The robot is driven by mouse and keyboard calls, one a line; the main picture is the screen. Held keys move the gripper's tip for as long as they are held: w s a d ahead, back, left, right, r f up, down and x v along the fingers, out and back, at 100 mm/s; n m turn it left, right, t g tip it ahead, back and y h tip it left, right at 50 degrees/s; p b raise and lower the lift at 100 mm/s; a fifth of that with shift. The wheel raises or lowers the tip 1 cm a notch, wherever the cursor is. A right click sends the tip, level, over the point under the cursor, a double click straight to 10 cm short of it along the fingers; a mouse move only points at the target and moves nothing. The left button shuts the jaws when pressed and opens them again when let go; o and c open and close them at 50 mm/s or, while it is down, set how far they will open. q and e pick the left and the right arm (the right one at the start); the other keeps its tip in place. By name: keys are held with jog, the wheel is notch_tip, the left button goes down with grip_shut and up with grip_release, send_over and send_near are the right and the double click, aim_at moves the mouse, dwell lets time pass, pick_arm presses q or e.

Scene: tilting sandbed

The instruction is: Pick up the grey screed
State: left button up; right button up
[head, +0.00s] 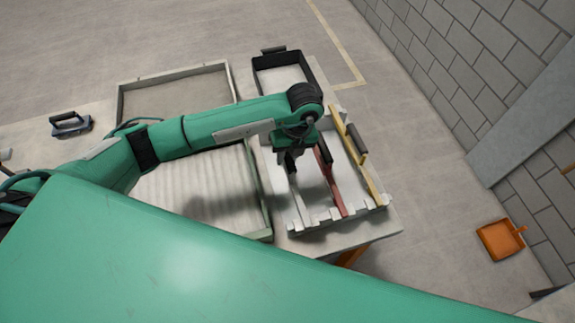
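My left gripper (291,165) points down over the pale rack (325,216) on the table. A light grey strip, apparently the grey screed (298,205), runs from below the gripper to the rack's notched front edge. Its handle is hidden by the gripper and wrist. The finger gap is too small and dark to tell whether they are open or touching the handle. A red screed (334,190) with a dark handle lies just right of the gripper. A yellow screed (357,160) with a dark handle lies farther right. My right gripper is out of view.
Left of the rack is a sandbed (258,190) with rippled sand, and my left arm crosses above it. A black tray (314,72) stands behind the rack. A dark-handled float (70,124) lies far left. An orange dustpan (497,240) is on the floor at right.

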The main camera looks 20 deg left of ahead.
pick_arm(q)
grip_shut()
jog(key=shift+r, duration=0.1)
jog(key=shift+r, duration=0.45)
notch_tip(320, 180, up, 19)
jog(key=b, duration=0.2)
jog(key=shift+b, duration=0.3)
